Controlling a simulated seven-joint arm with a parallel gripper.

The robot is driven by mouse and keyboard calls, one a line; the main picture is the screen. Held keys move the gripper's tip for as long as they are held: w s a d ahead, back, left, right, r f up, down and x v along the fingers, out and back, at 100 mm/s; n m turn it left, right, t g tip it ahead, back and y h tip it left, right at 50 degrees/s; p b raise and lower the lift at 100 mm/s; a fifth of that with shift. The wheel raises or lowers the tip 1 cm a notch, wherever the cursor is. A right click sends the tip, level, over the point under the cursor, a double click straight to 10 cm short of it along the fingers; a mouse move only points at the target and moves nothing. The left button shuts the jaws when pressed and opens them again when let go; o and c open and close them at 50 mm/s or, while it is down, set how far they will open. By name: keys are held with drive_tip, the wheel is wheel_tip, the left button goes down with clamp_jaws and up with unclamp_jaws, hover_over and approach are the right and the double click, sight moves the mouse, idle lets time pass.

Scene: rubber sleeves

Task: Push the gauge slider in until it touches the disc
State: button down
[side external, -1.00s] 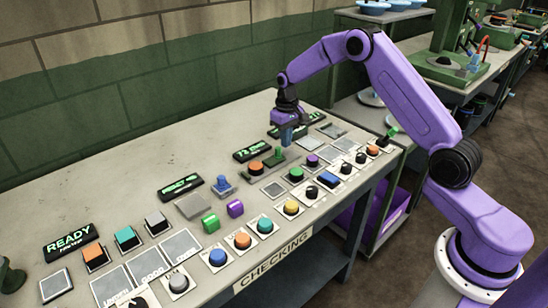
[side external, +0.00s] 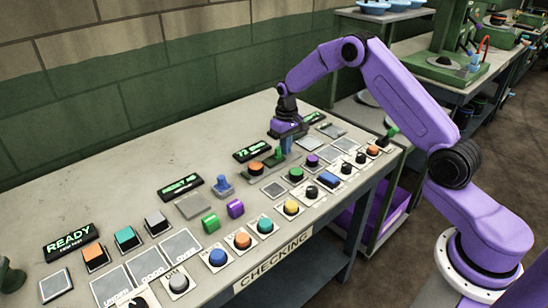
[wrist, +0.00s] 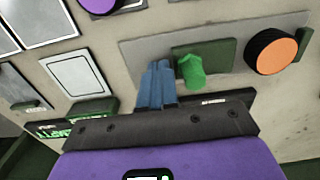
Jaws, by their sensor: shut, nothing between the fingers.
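The gauge base (wrist: 146,46) is a long grey plate on the bench. On it sit the slider (wrist: 218,56), a dark green block with a bright green peg (wrist: 190,72), and an orange-topped disc (wrist: 272,50). In the wrist view a narrow gap seems to show between block and disc. My gripper (wrist: 157,88) is shut and empty, its blue fingers just left of the peg, on the side away from the disc; I cannot tell if they touch it. In the side view my gripper (side external: 286,146) is low beside the gauge, and the orange disc (side external: 257,166) is to its left.
A lit display (side external: 252,150) stands behind the gauge. Grey square plates (wrist: 80,75) lie beyond the gauge's end. Several buttons and knobs, such as a purple one (side external: 312,160) and a green one (side external: 296,174), stand close in front. The back left of the bench is clear.

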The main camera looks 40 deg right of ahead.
sight(279, 147)
drive_tip(key=shift+a, duration=1.7)
idle(0.8)
drive_tip(key=shift+d, duration=0.1)
drive_tip(key=shift+d, duration=0.75)
drive_tip(key=shift+r, duration=0.1)
drive_tip(key=shift+r, duration=3.4)
